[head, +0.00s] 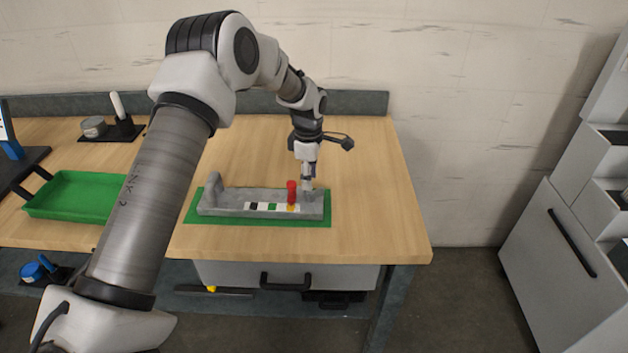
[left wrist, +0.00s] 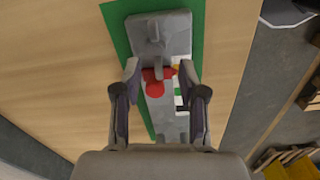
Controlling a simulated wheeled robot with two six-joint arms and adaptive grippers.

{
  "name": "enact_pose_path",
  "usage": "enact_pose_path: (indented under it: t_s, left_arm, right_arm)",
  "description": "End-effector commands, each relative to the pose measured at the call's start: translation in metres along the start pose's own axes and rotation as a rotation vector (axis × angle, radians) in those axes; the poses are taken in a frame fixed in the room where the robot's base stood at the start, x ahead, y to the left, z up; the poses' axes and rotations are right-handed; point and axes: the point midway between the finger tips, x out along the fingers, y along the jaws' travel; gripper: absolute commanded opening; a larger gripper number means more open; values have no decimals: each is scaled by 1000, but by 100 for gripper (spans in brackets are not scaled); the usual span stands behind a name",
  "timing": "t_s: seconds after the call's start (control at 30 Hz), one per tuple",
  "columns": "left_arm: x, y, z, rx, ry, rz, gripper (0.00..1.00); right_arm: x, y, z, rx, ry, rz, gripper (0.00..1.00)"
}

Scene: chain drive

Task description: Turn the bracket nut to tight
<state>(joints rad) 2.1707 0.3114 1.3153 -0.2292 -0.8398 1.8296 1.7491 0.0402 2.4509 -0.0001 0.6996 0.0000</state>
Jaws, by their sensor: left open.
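The grey bracket (head: 235,206) lies on a green mat (head: 195,215) near the front of the wooden table. A red nut part with an upright knob (head: 292,190) stands toward its right end, by the yellow patch of a strip with black, white, green and yellow patches (head: 272,208). My left gripper (head: 307,184) points down just behind and right of the red knob. In the left wrist view the gripper (left wrist: 160,68) is open, its fingers on either side of the bracket, with the red part (left wrist: 155,86) between them. Contact cannot be told.
A green tray (head: 75,195) sits at the left of the table. A small tin (head: 94,126) and a black holder with a white-handled item (head: 120,120) stand at the back left. The table right of the mat is clear. A grey drawer (head: 240,275) is below.

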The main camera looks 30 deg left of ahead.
Motion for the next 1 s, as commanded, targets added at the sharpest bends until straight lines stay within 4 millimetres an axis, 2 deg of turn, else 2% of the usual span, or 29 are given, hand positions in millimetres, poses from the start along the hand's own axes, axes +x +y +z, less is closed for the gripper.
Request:
enact_pose_path:
  t_s: [0.1, 0.2, 0.47, 0.5, 0.57, 0.6, 1.0]
  left_arm:
    - [23, 4, 1, 2, 5, -6, 41]
    - [36, 6, 2, 1, 5, -5, 41]
    - [40, 6, 2, 1, 5, -5, 41]
    - [40, 6, 2, 1, 5, -5, 28]
    - [40, 6, 2, 1, 5, -5, 6]
    - [40, 6, 2, 1, 5, -5, 0]
    - [41, 6, 2, 16, 5, -7, 0]
  right_arm:
    - [-8, 0, 0, 0, 1, 0, 50]
    - [-9, 0, -1, 0, 2, 0, 50]
    - [-8, 0, -1, 0, 3, 0, 50]
    - [-9, 0, -1, 0, 2, 0, 50]
    - [-9, 0, -1, 0, 2, 0, 50]
    - [-9, 0, -1, 0, 2, 0, 50]
    - [-9, 0, -1, 0, 2, 0, 50]
